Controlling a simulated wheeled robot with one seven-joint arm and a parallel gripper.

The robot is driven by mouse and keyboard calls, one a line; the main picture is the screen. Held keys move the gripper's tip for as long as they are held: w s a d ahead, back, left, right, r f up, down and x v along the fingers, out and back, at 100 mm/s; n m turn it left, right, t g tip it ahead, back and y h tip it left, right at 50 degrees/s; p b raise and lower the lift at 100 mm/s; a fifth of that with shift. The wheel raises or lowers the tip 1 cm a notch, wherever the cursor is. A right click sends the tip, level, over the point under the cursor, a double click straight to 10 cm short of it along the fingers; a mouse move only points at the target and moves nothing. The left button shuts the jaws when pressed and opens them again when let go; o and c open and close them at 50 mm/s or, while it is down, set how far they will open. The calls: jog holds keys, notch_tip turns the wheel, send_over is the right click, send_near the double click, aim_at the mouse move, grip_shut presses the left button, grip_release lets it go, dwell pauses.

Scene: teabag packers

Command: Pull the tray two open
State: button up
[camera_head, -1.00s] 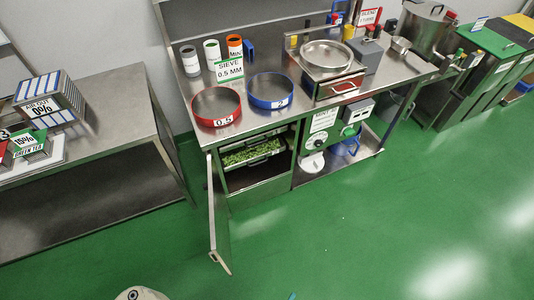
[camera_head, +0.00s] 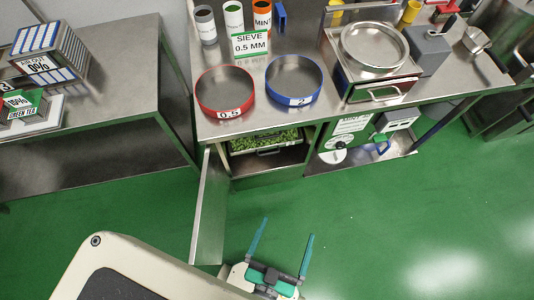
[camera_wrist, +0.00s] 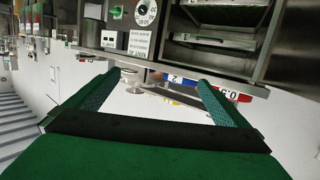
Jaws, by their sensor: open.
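A metal tray (camera_head: 264,152) of green leaves with a front handle sits inside the open cabinet under the bench. I cannot tell by any mark which tray is tray two. The wrist view is roughly upside down and shows two trays stacked in the cabinet: one nearer the top edge (camera_wrist: 226,15) and one below it in the picture (camera_wrist: 215,40). My gripper (camera_head: 288,227) is open and empty, in front of the cabinet and apart from the trays. Its two green fingers also show in the wrist view (camera_wrist: 160,77).
The cabinet door (camera_head: 211,208) stands swung open on the left. A red sieve (camera_head: 224,113) and a blue sieve (camera_head: 293,98) rest on the bench above. Green floor in front is clear.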

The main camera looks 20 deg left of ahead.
jog(key=w+a+f+n+y, duration=0.3)
jog(key=w+f, duration=0.5)
jog(key=f, duration=0.5)
jog(key=w+a+f+n+y, duration=0.2)
jog(key=w+a+f+y, duration=0.15)
jog(key=w+f, duration=0.7)
jog(key=w+a+f+n+y, duration=0.1)
jog(key=w+a+f+y, duration=0.2)
jog(key=w+a+f, duration=0.3)
jog(key=w+a, duration=0.4)
jog(key=w, duration=0.3)
jog(key=shift+w+a+g, duration=0.3)
jog(key=shift+g, duration=0.1)
jog(key=shift+f, duration=0.1)
